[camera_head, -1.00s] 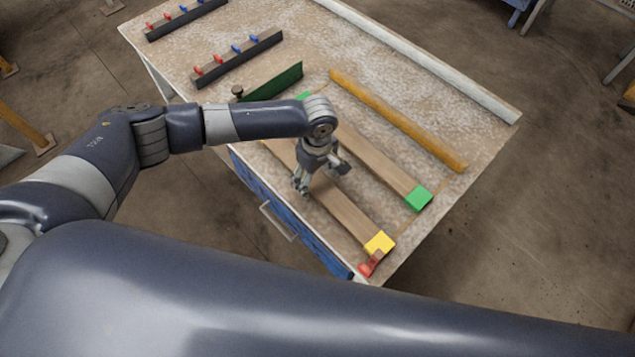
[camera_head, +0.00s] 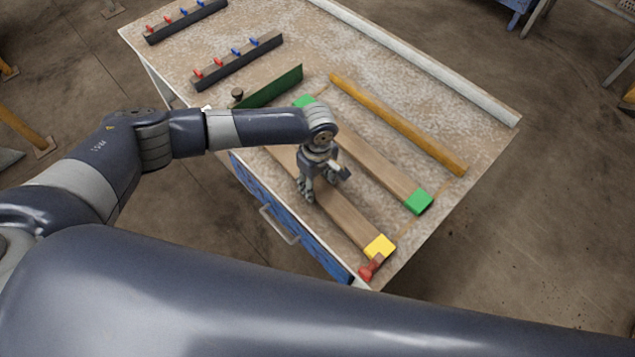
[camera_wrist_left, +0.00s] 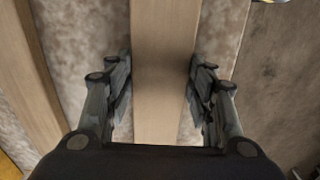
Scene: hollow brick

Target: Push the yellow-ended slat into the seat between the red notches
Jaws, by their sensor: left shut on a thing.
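The yellow-ended slat (camera_head: 347,217) is a long wooden board lying near the table's front edge, with its yellow end (camera_head: 379,246) at the lower right. My left gripper (camera_head: 307,195) is shut on the slat near its middle, one finger on each long side. In the left wrist view the slat (camera_wrist_left: 165,70) runs straight between the fingers. A red notch (camera_head: 371,267) stands beside the yellow end; I cannot tell whether they touch. The slat's far end is hidden behind my left arm. I see no second red notch by the slat. My right gripper is out of view.
A green-ended slat (camera_head: 385,172) lies parallel behind, then an orange bar (camera_head: 400,124). A green upright strip (camera_head: 272,87) and dark racks with red and blue pegs (camera_head: 238,62) stand at the left. A pale rail (camera_head: 420,60) lines the back edge.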

